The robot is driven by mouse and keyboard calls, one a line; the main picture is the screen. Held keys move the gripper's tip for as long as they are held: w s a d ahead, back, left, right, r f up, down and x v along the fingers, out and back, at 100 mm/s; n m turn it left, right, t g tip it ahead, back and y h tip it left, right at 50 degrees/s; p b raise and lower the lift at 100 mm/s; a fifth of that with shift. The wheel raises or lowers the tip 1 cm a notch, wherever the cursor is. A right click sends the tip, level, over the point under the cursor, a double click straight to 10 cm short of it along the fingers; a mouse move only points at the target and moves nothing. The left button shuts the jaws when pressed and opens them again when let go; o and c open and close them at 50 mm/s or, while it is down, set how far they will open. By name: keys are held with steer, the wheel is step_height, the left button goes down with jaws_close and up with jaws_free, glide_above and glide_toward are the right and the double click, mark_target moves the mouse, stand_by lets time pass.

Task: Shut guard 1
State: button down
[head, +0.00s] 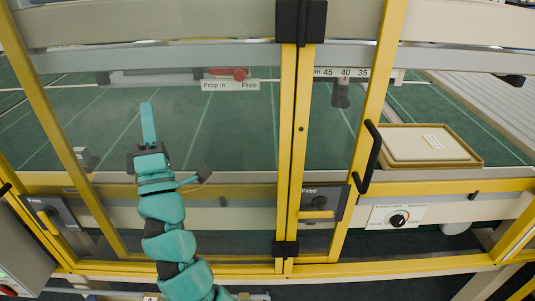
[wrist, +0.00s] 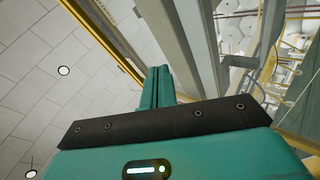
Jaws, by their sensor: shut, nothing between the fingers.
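Two yellow-framed clear guard panels show in the head view, a wide left one (head: 290,150) and a narrower one (head: 348,200) to its right. They meet at black hinges (head: 301,20). No number is readable on them, so I cannot tell which is guard 1. A black handle (head: 368,158) stands on the narrower panel's right edge. A latch plate marked Free (head: 325,203) sits near the hinge line, and another (head: 50,213) at the left. My gripper (head: 148,122) is shut and empty, pointing up in front of the wide panel; its fingers also show in the wrist view (wrist: 160,85).
Behind the panels lies a green lined bed (head: 235,125) with a red knob (head: 239,74) above a Prop in/Free label. A tray (head: 430,145) and a dial plate (head: 398,218) are at the right. A grey box (head: 20,255) stands at the lower left.

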steer(key=w+d+f+m+g+h, duration=0.1)
steer(key=d+f+m+g+h, duration=0.15)
steer(key=d+m+h, duration=0.55)
steer(key=w+d+f+m+g+h, duration=0.1)
steer(key=w+d+m+g+h, duration=0.2)
steer(key=d+h, duration=0.75)
steer(key=s+d+f+m+g+h, duration=0.3)
steer(key=s+d+f+g+h, duration=0.15)
steer(key=d+f+g, duration=0.6)
steer(key=w+d+p, duration=0.4)
steer(key=d, duration=0.8)
steer(key=shift+r+y+p, duration=0.2)
steer(key=shift+y+p, duration=0.1)
steer(key=shift+p, duration=0.1)
steer(key=shift+d, duration=0.1)
